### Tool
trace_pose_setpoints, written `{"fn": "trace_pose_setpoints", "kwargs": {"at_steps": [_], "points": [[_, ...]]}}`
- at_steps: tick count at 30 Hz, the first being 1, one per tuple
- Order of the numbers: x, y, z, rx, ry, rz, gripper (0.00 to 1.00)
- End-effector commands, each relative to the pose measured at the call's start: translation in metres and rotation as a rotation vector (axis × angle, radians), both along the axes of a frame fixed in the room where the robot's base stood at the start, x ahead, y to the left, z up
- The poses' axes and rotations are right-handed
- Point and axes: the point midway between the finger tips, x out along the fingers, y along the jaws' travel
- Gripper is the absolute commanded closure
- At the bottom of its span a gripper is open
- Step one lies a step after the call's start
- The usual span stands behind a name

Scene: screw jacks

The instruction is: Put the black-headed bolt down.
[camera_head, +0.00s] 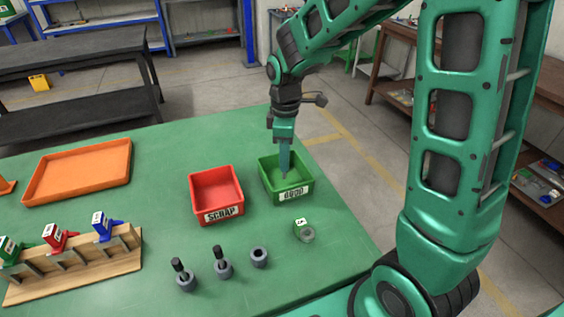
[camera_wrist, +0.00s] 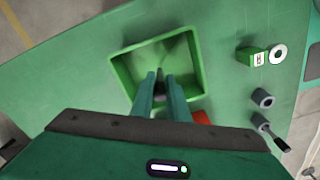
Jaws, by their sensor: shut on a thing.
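My gripper (camera_head: 284,172) points down into the green bin (camera_head: 267,184), which has a label that looks like GOOD. In the wrist view, my gripper (camera_wrist: 160,82) is shut on a small dark piece, the black-headed bolt (camera_wrist: 160,76), between its fingertips. Most of the bolt is hidden by the fingers, and the head view does not show it. The fingertips are within the outline of the green bin (camera_wrist: 116,72). I cannot tell whether the bolt touches the bin floor. The rest of the bin floor looks empty.
A red SCRAP bin (camera_head: 217,212) stands just left. In front are two grey jack bodies with black-topped screws (camera_head: 185,276) (camera_head: 222,263), an empty grey body (camera_head: 259,257) and a small labelled block beside a ring (camera_head: 307,234). An orange tray (camera_head: 80,170) and wooden rack (camera_head: 75,265) are left.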

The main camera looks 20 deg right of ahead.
Motion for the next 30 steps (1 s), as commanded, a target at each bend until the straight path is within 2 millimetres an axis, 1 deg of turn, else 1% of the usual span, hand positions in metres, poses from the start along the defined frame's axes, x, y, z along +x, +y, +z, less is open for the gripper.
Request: {"fn": "trace_pose_setpoints", "kwargs": {"at_steps": [1, 4, 15, 16, 18, 26, 30], "points": [[-0.0006, 0.0000, -0.0071, 0.000, 0.004, 0.000, 1.00], [-0.0004, 0.0001, -0.0139, 0.000, 0.001, 0.000, 1.00], [-0.0003, 0.0004, -0.0170, 0.000, 0.000, 0.000, 1.00], [-0.0003, 0.0004, -0.0170, 0.000, 0.000, 0.000, 0.81], [-0.0002, 0.0005, -0.0168, 0.000, 0.000, 0.000, 0.67], [-0.0001, 0.0010, -0.0165, 0.000, 0.000, 0.001, 0.67], [0.0007, 0.0013, -0.0100, 0.001, -0.003, 0.001, 0.67]]}}
